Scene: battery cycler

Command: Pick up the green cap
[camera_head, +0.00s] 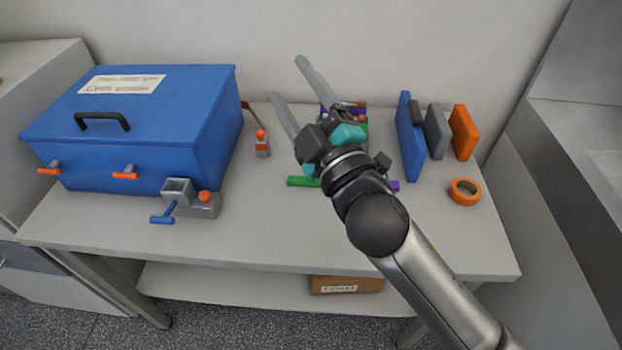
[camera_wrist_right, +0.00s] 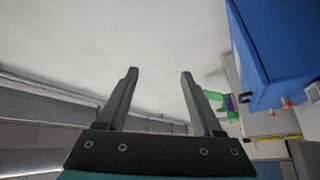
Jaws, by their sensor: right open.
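My right gripper (camera_head: 288,78) is open and empty, raised above the table with its fingers pointing up and left in the head view. The wrist view shows its two fingers (camera_wrist_right: 158,73) spread apart with only the pale wall between them. A green piece (camera_head: 303,181) lies on the table just left of my wrist, partly covered by my arm. More green shows behind my gripper. In the wrist view, a green part (camera_wrist_right: 214,97) shows right of the fingers, partly hidden. I cannot tell which green piece is the cap. My left gripper is not in view.
A large blue box (camera_head: 150,125) with a black handle fills the table's left. A grey clamp-like fixture (camera_head: 205,204) stands before it. Blue (camera_head: 410,140), grey (camera_head: 437,131) and orange (camera_head: 463,132) panels stand at the right, near an orange ring (camera_head: 465,183). The front of the table (camera_head: 290,225) is clear.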

